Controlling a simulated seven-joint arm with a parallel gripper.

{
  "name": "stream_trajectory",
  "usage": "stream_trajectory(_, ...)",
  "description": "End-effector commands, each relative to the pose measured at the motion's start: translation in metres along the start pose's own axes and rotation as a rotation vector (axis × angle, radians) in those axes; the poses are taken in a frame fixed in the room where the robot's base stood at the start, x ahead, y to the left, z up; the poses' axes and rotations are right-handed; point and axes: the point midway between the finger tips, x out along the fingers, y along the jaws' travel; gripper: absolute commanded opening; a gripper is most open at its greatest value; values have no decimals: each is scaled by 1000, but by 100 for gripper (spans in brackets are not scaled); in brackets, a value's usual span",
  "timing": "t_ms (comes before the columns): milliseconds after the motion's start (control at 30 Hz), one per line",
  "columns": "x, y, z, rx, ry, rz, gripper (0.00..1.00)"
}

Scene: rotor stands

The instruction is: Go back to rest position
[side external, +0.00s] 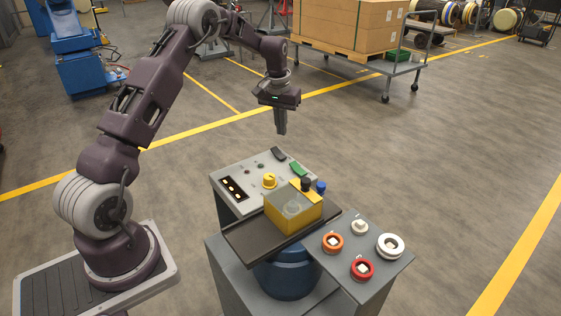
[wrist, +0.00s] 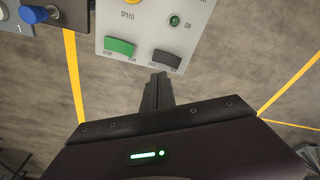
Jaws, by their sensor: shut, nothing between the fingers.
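My gripper (side external: 281,131) hangs in the air, fingers down, above and beyond the far edge of the grey control panel (side external: 226,178). Its fingers are together with nothing between them, and the wrist view shows the closed fingertips (wrist: 158,78) near the panel's dark rocker switch (wrist: 167,60). A green rocker switch (wrist: 119,47) marked STOP and RUN sits beside it. The panel also bears a yellow knob (side external: 269,181). A yellow housing (side external: 296,216) with a see-through part stands on a dark plate (side external: 246,240), next to a black knob and a blue knob (side external: 320,187).
A grey side shelf (side external: 385,268) holds an orange ring (side external: 333,243), a red ring (side external: 362,268), a white ring (side external: 390,245) and a small white piece (side external: 360,227). A cart with cardboard boxes (side external: 350,25) stands behind. The floor around the station is clear.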

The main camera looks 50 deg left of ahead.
Motion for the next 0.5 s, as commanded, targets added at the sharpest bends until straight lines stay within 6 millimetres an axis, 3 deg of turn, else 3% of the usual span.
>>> stream_trajectory(67,-36,16,9,30,28,10,0)
stream_trajectory(167,-111,47,49,101,78,31,0)
stream_trajectory(200,-141,58,74,135,100,41,0)
stream_trajectory(267,-182,72,116,188,136,58,0)
stream_trajectory(333,-218,80,172,250,176,78,0)
stream_trajectory(400,-241,82,230,312,215,99,0)
stream_trajectory(500,-253,74,305,391,266,127,0)
